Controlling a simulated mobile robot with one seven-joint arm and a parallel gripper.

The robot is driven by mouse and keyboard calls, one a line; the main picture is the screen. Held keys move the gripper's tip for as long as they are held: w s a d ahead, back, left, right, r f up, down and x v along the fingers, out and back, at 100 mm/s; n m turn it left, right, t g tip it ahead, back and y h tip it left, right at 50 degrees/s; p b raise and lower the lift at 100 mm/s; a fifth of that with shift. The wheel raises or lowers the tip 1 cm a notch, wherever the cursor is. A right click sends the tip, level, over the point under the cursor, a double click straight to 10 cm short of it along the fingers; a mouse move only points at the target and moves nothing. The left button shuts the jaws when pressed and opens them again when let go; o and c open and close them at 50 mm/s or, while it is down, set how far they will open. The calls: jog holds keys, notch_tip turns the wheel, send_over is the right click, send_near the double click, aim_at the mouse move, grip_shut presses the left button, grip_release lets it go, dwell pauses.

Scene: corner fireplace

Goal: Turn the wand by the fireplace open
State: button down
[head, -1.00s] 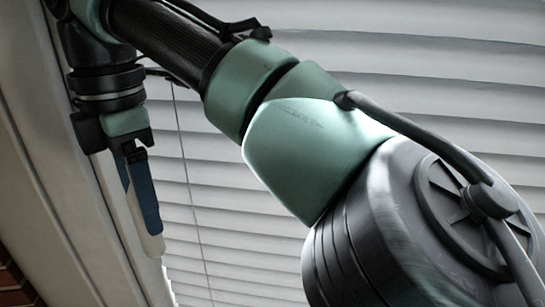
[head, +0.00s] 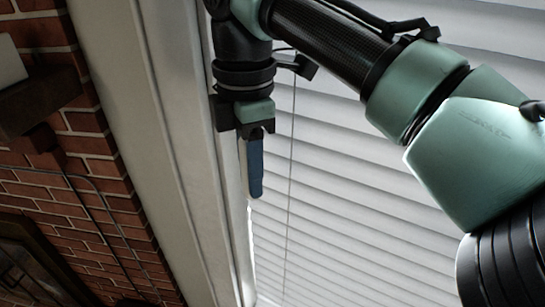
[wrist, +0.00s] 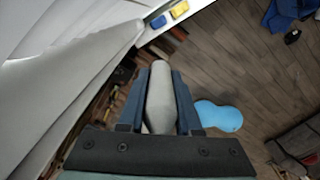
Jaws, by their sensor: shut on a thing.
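My gripper (head: 254,190) points down beside the window frame, its blue fingers in front of the left edge of the white blinds (head: 345,190). In the wrist view my gripper (wrist: 160,82) has its two fingers on either side of a pale grey, rounded rod, the wand (wrist: 160,105), and is shut on it. The wand runs lengthwise between the fingers. In the head view the wand is mostly hidden by the fingers. The slats show as overlapping bands with thin dark lines; how far they are tilted I cannot tell.
A red brick wall (head: 100,172) and a dark-framed fireplace (head: 35,262) are at the left. A thin cord (head: 290,170) hangs before the blinds. The wrist view shows blue (wrist: 158,22) and yellow (wrist: 180,10) items on a white ledge and a light-blue object (wrist: 218,117) on the wooden floor.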

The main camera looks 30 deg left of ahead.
dwell(0.4)
jog(key=m+p, duration=0.2)
jog(key=m, duration=0.1)
jog(key=shift+r+m, duration=0.15)
jog(key=shift+m, duration=0.15)
jog(key=m+p, duration=0.2)
jog(key=m, duration=0.1)
jog(key=shift+m, duration=0.3)
jog(key=m+p, duration=0.1)
jog(key=m, duration=0.2)
jog(key=shift+m, duration=0.3)
jog(key=shift+f+m, duration=0.2)
jog(key=shift+m, duration=1.9)
jog(key=c, duration=0.6)
grip_release()
jog(key=shift+d, duration=0.1)
